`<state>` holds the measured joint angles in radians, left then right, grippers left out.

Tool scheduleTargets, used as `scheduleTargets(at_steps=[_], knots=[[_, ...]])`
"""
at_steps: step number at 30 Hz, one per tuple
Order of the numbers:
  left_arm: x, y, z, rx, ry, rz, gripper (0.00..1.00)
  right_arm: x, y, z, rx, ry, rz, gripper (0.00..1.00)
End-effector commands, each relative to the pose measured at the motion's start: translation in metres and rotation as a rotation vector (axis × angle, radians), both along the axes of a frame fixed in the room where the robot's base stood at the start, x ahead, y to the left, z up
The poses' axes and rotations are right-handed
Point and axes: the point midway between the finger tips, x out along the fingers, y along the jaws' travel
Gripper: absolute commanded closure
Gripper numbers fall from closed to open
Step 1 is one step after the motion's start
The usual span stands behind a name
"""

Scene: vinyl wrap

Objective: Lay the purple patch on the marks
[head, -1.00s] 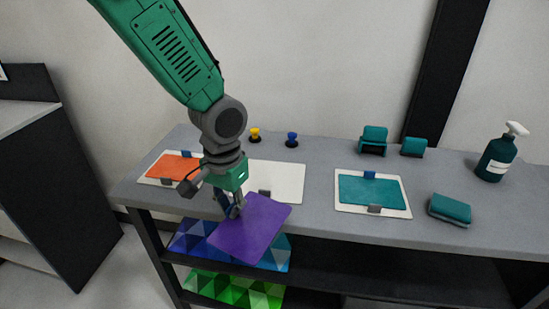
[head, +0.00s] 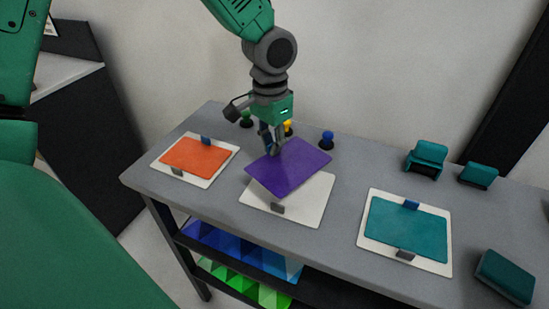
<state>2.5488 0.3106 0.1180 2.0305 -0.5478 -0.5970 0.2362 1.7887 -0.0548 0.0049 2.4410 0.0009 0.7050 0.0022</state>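The purple patch (head: 288,168) is a thin flat square. My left gripper (head: 272,147) is shut on its far left edge. The patch is over the far part of the middle white board (head: 301,207) and seems a little above it, tilted; whether it touches cannot be told. A grey mark (head: 278,207) shows at the board's near edge, uncovered. The board's far edge, and any mark there, is hidden behind the patch and gripper. My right gripper is not in view.
An orange patch (head: 195,156) lies on a white board at left, a teal patch (head: 407,227) on one at right, each between blue and grey marks. Small knobs, including a blue one (head: 327,140), stand behind. Teal blocks (head: 427,158) and a teal sponge-like block (head: 505,276) are at right.

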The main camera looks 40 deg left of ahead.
Motion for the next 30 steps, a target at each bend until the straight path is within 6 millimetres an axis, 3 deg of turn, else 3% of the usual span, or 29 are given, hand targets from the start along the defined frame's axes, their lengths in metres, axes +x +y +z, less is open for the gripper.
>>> scheduleTargets(at_steps=[8, 30], knots=[[-0.001, 0.000, -0.035, 0.001, 0.002, -0.003, 1.00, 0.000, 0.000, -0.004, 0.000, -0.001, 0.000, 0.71], [-0.001, 0.000, -0.047, 0.000, -0.001, -0.001, 1.00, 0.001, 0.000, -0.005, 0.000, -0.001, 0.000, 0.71]])
